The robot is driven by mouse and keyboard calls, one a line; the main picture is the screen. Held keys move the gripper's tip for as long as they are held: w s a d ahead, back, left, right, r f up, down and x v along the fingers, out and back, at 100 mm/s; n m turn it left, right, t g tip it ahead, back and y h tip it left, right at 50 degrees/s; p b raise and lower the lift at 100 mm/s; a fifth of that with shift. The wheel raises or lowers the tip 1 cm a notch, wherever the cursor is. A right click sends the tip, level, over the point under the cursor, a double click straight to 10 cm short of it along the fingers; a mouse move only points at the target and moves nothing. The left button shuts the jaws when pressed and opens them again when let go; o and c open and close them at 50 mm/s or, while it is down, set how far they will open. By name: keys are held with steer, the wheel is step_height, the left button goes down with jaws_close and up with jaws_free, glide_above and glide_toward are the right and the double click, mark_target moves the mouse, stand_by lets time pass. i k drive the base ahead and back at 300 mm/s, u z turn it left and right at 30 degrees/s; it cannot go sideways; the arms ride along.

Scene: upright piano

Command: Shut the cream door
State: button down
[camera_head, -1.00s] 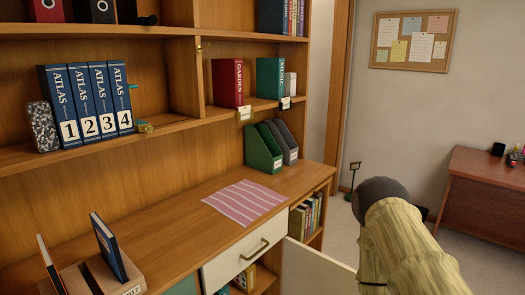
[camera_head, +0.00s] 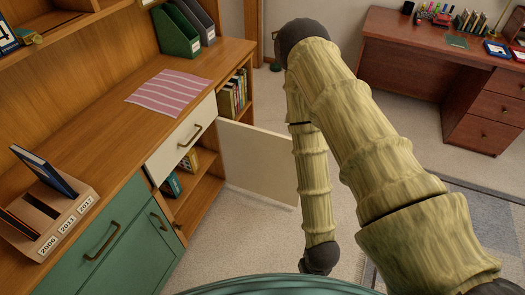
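The cream door (camera_head: 258,160) stands swung open from the wooden cabinet, hinged near its right part and reaching out over the carpet. Behind it, the open compartment (camera_head: 205,190) shows shelves with books. My arm, with bamboo-like links, comes in from the lower right, rises to a dark joint and drops to another dark joint (camera_head: 320,258) right of the door. A gap of carpet shows between the door's free edge and that lower joint. My gripper is not visible; the end of my arm is hidden or out of the picture.
A reddish desk (camera_head: 440,75) stands at the back right. Carpet (camera_head: 245,235) in front of the cream door is clear.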

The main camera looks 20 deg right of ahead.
mark_target(258, 161)
steer(key=z, duration=1.95)
steer(key=i, duration=3.95)
steer(key=u, duration=4.1)
